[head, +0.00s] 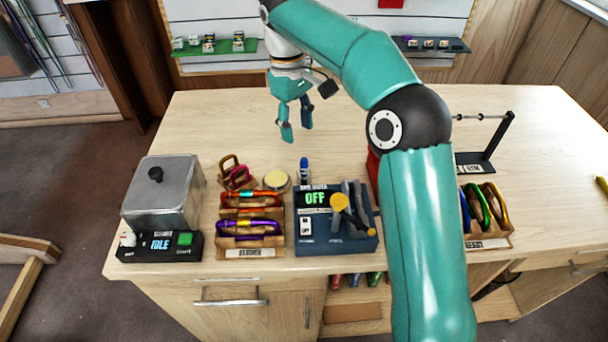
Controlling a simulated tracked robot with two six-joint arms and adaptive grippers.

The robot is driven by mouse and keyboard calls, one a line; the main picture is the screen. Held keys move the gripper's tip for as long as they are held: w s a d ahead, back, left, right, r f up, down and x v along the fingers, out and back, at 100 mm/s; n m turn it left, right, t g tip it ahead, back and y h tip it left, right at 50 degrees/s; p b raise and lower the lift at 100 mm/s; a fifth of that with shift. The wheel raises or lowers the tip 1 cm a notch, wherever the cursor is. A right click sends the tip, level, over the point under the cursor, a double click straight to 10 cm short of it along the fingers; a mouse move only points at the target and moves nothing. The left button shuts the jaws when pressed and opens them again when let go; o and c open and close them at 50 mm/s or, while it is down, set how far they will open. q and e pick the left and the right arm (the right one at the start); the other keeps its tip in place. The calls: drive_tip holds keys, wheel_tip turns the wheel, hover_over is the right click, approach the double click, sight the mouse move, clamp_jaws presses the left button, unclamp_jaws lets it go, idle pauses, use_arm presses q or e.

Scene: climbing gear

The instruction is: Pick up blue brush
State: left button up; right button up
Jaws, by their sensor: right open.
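A small blue upright item (304,170), which looks like the blue brush, stands on the table just behind the dark device with the green OFF display. It is too small to make out bristles. My right gripper (297,132) hangs above the table behind the blue item, fingers pointing down. It is open and empty, apart from the blue item. My left gripper is not in view.
A metal box on a black IDLE unit (160,244) stands at the left. Carabiner racks (250,252) and a round tin (276,180) are beside the OFF device (334,240). More carabiners (486,207) and a black stand (492,150) are at the right. The table's back is clear.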

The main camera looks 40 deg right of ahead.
sight(304, 160)
drive_tip(key=shift+s+d+f+b, duration=0.1)
drive_tip(key=shift+s+f, duration=0.25)
drive_tip(key=shift+f, duration=1.3)
drive_tip(key=shift+s+d+f+b, duration=0.1)
drive_tip(key=shift+s+f, duration=0.25)
drive_tip(key=shift+f, duration=1.3)
drive_tip(key=shift+s+f+b, duration=0.1)
drive_tip(key=shift+s+f, duration=0.25)
drive_tip(key=shift+f, duration=1.3)
drive_tip(key=shift+c, duration=0.3)
clamp_jaws()
drive_tip(key=shift+r, duration=0.15)
